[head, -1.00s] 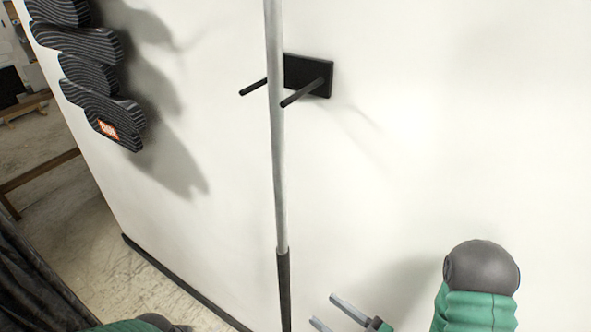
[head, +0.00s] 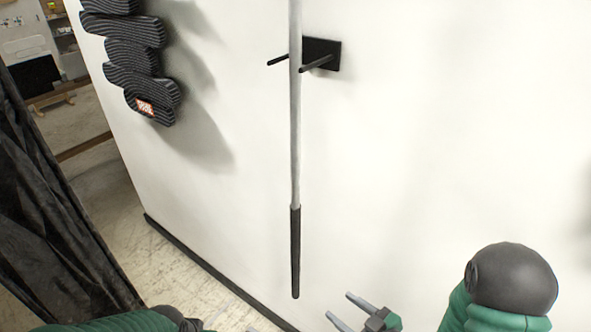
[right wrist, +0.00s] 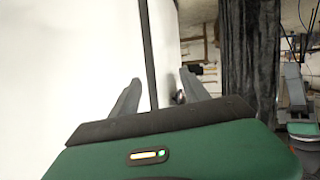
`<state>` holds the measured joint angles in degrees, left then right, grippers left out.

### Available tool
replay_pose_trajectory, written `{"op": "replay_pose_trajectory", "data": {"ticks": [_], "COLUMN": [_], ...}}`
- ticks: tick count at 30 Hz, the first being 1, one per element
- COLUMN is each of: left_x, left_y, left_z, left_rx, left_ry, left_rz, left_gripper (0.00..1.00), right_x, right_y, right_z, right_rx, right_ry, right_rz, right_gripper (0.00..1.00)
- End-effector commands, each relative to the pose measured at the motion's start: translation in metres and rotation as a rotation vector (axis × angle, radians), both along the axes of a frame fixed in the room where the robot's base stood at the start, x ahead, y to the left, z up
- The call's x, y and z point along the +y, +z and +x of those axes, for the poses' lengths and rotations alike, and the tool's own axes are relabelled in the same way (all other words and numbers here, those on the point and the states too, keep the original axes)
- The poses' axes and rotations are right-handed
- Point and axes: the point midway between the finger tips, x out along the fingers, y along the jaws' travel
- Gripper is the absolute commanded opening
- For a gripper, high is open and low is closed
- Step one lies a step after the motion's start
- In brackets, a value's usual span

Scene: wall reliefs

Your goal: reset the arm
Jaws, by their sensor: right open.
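My right gripper (head: 345,310) is at the bottom of the head view, its two grey fingers apart with nothing between them. It is to the right of and below the lower end of a long grey pole (head: 295,150). In the right wrist view my right gripper (right wrist: 160,84) shows spread fingers, with a dark upright bar (right wrist: 148,45) beyond them. My right arm (head: 495,300) is at the lower right. My left arm (head: 110,322) shows only at the bottom left edge; its gripper is not clear.
The pole hangs upright at a black two-pronged wall bracket (head: 322,55), its black grip (head: 295,250) lowest. A black ridged relief (head: 135,65) is on the white wall (head: 450,120). A dark curtain (head: 50,200) hangs at left. The wall right of the pole is clear.

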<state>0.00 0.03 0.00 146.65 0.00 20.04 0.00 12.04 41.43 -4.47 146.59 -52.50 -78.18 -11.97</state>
Motion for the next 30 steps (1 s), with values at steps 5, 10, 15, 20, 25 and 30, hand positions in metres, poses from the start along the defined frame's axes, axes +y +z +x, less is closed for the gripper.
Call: {"op": "replay_pose_trajectory", "data": {"ticks": [5,10,15,20,25,30], "left_x": [0.000,0.000,0.000,0.000,0.000,0.000], "left_y": [0.000,0.000,0.000,0.000,0.000,0.000], "left_z": [0.000,0.000,0.000,0.000,0.000,0.000], "left_rx": [0.000,0.000,0.000,0.000,0.000,0.000], "left_ry": [0.000,0.000,0.000,0.000,0.000,0.000], "left_rz": [0.000,0.000,0.000,0.000,0.000,0.000], "left_gripper": [0.36,0.36,0.36,0.36,0.36,0.36], "right_x": [-0.029,-0.074,-0.097,-0.082,-0.077,-0.077], "right_y": [-0.013,-0.015,0.000,0.014,0.017,0.016], "right_z": [0.015,0.012,-0.042,-0.092,-0.105,-0.105], "right_rx": [0.131,0.357,0.707,0.943,1.007,1.005], "right_ry": [-0.118,-0.334,-0.594,-0.690,-0.705,-0.704], "right_rz": [-0.169,-0.315,-0.328,-0.269,-0.252,-0.254], "right_gripper": [0.54,0.54,0.54,0.54,0.54,0.54]}}
